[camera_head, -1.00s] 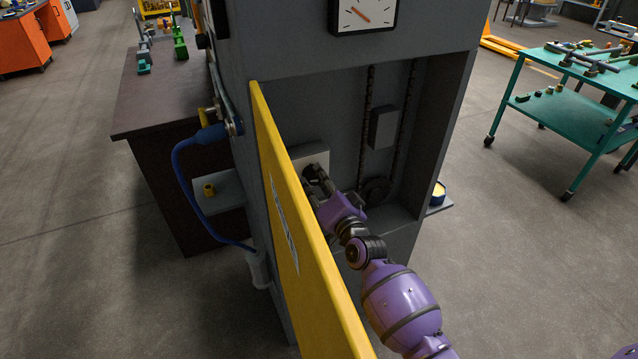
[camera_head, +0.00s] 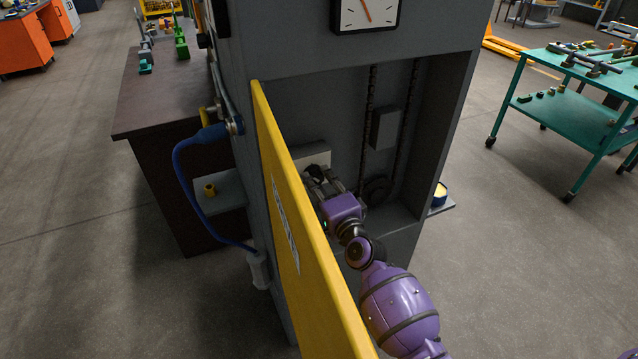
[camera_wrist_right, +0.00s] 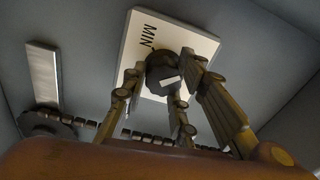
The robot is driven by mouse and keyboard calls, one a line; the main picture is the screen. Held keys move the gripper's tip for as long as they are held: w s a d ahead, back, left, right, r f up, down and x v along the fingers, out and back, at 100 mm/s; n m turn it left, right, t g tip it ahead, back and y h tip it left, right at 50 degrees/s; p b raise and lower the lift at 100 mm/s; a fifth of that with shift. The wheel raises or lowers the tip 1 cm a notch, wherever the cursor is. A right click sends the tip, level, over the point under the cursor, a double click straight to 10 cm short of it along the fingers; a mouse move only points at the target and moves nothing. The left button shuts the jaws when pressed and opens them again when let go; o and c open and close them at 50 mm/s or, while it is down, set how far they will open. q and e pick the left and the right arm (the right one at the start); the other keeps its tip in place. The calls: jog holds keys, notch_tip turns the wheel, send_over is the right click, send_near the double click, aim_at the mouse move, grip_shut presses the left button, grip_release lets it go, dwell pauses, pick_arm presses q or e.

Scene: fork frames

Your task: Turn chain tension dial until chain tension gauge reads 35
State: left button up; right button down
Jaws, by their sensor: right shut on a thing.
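The chain tension dial (camera_wrist_right: 165,72) is a dark knob on a pale plate (camera_wrist_right: 190,45) marked "MIN", inside the open cabinet. My right gripper (camera_wrist_right: 172,82) is shut on the dial, with its fingers around the knob. In the head view my right gripper (camera_head: 318,180) reaches in past the yellow door, and its fingers hide most of the dial. The gauge (camera_head: 366,12) is a white square face with an orange needle above the opening. The needle points up and slightly left; the gauge top is cut off and no numbers are readable. My left gripper is not in view.
The yellow door (camera_head: 300,235) stands open close to the left of my right arm. A chain (camera_head: 371,110) and a dark sprocket (camera_head: 377,190) are in the cabinet, right of the plate. A blue cable (camera_head: 176,180) hangs outside on the left.

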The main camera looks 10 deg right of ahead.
jog(key=m, duration=0.7)
jog(key=f+m, duration=0.1)
jog(key=m, duration=0.3)
jog(key=shift+s+a, duration=0.25)
jog(key=shift+a, duration=0.25)
jog(key=c, duration=1.6)
grip_release()
jog(key=shift+o, duration=0.2)
jog(key=shift+r+p, duration=0.25)
jog(key=shift+p, duration=0.05)
